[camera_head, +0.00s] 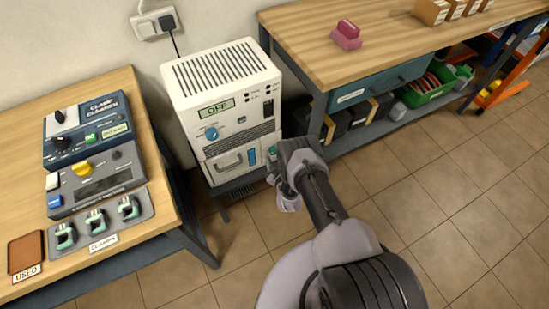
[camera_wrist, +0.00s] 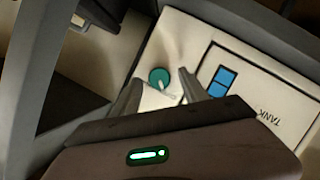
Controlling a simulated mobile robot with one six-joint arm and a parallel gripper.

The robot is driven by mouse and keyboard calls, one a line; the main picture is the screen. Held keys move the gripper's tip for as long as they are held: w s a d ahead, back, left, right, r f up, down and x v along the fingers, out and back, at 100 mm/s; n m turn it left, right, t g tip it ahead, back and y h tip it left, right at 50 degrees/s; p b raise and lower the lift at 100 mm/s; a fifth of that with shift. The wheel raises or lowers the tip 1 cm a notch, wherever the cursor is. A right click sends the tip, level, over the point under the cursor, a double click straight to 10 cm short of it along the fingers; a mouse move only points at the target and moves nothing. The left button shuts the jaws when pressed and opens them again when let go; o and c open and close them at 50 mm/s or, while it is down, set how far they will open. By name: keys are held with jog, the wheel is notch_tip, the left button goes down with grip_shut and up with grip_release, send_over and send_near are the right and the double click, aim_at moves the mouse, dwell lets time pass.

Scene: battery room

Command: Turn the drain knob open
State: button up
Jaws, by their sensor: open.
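The drain knob, a small round teal knob (camera_wrist: 158,77) with a pale pointer, sits on the white front panel of the cabinet in the wrist view. In the head view the knob (camera_head: 272,151) shows partly at the cabinet's lower right front, beside my gripper. My gripper (camera_wrist: 160,88) is open, its two dark fingers on either side of the knob in the wrist view. I cannot tell whether they touch it. In the head view my arm hides much of the gripper (camera_head: 277,172). The white cabinet (camera_head: 222,75) has a display reading OFF.
A blue level window marked TANK (camera_wrist: 222,82) is beside the knob. The cabinet also has a blue dial (camera_head: 211,133) and a drawer handle (camera_head: 229,161). A bench with clamps (camera_head: 96,221) stands left, a workbench (camera_head: 375,35) right. Tiled floor is clear at right.

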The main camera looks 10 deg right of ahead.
grip_shut()
dwell(0.4)
jog(key=shift+d+r+m+g+y+p, duration=0.15)
jog(key=shift+m+g+y+p, duration=0.35)
jog(key=shift+m, duration=0.6)
jog(key=m+y, duration=0.2)
jog(key=m, duration=0.1)
jog(key=shift+w+d+m+g+y+b, duration=0.1)
jog(key=shift+d+m+g+y+b, duration=0.2)
jog(key=shift+y+b, duration=0.1)
jog(key=m+y, duration=0.2)
jog(key=m, duration=0.1)
jog(key=shift+d, duration=0.1)
jog(key=shift+d+f+m+y, duration=0.15)
jog(key=shift+m+y, duration=0.4)
jog(key=shift+m, duration=0.3)
jog(key=shift+a+f+m+y, duration=0.1)
jog(key=shift+m+y, duration=0.45)
jog(key=shift+m, duration=0.3)
jog(key=shift+w, duration=0.1)
